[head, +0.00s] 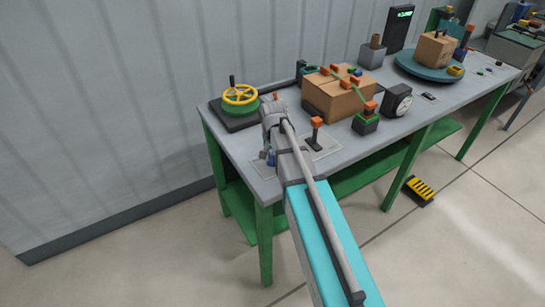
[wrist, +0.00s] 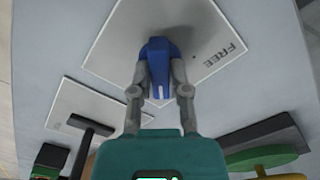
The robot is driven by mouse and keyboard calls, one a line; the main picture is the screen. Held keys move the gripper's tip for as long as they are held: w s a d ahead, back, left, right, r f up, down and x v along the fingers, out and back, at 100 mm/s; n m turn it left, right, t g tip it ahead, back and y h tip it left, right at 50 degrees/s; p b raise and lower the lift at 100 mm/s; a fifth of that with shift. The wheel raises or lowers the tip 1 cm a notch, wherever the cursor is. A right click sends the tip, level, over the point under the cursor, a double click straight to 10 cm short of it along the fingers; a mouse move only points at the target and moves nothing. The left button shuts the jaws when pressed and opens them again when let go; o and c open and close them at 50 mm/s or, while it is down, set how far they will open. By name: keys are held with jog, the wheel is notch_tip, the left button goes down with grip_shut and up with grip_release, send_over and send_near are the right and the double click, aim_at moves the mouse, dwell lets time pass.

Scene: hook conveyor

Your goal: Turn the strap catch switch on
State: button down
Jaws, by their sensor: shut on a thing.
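The strap catch switch appears to be the blue knob (wrist: 160,62), with a pale line on its face. It stands on a light plate (wrist: 205,25) marked "FREE". In the wrist view my gripper (wrist: 160,76) has one finger on each side of the knob and is shut on it. In the head view the knob (head: 271,158) shows only as a small blue patch beside my arm, at the near left end of the table. My gripper (head: 268,148) is mostly hidden there by my own wrist. I cannot tell which setting the pale line marks.
A strapped cardboard box (head: 335,100), a dial (head: 397,100) and a blue turntable (head: 425,74) stand farther along the table (head: 240,145).

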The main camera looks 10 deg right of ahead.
jog(key=c, duration=0.6)
grip_release()
jog(key=shift+n, duration=0.3)
